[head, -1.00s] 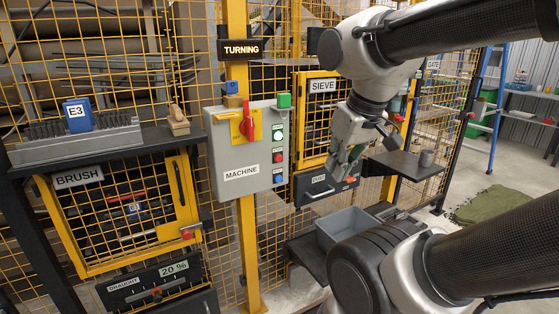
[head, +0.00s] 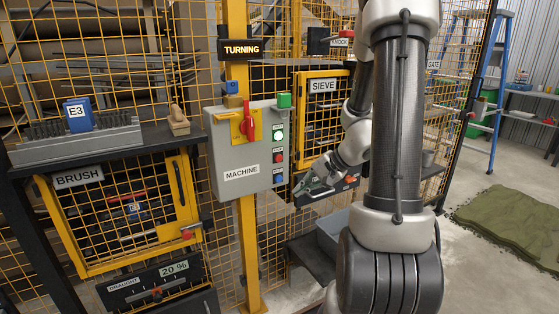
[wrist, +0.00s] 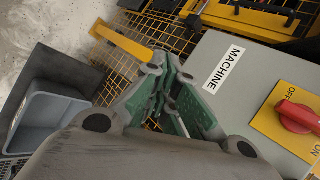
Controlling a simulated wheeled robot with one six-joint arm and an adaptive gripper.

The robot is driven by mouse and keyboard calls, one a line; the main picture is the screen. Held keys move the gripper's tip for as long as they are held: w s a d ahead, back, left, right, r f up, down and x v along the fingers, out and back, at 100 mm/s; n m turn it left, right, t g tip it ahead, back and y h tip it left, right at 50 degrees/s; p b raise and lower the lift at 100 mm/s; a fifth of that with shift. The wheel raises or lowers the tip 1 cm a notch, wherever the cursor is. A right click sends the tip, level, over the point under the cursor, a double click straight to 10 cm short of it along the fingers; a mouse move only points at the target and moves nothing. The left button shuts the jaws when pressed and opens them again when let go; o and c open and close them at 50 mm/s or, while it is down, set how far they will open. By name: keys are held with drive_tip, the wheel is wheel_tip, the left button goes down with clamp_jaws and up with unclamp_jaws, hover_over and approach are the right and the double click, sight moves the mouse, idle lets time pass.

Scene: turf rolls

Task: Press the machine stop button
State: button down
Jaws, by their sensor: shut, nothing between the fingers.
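The grey MACHINE box (head: 240,160) hangs on the yellow post. Down its right side run a lit button (head: 279,136), a red button (head: 279,157) and a blue button (head: 278,178); their small labels are too small to read. A red rotary switch (head: 248,124) on a yellow plate also shows in the wrist view (wrist: 298,117). My gripper (head: 302,188) is shut and empty, low and just right of the box, apart from the buttons. In the wrist view my gripper (wrist: 163,72) lies left of the box (wrist: 210,105); the button column is not seen there.
A lit sign (head: 241,49) reads TURNING. The SIEVE cabinet (head: 322,86) stands right of the box, with a dark drawer front (head: 340,187) below, partly behind my arm. A grey bin (wrist: 45,118) is at the wrist view's left. Turf (head: 510,218) lies on the floor at right.

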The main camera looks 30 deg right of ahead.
sight(279, 158)
drive_tip(key=w, duration=0.1)
drive_tip(key=w+d+r+t, duration=0.1)
drive_tip(key=w, duration=0.1)
drive_tip(key=w+r+t+h, duration=0.1)
drive_tip(key=w, duration=0.1)
drive_tip(key=shift+w+d+n, duration=0.1)
drive_tip(key=shift+d+n, duration=0.2)
drive_tip(key=shift+n, duration=0.1)
drive_tip(key=shift+w, duration=0.1)
drive_tip(key=shift+w+a, duration=0.2)
drive_tip(key=shift+w, duration=4.1)
drive_tip(key=shift+w, duration=0.1)
drive_tip(key=shift+w, duration=0.3)
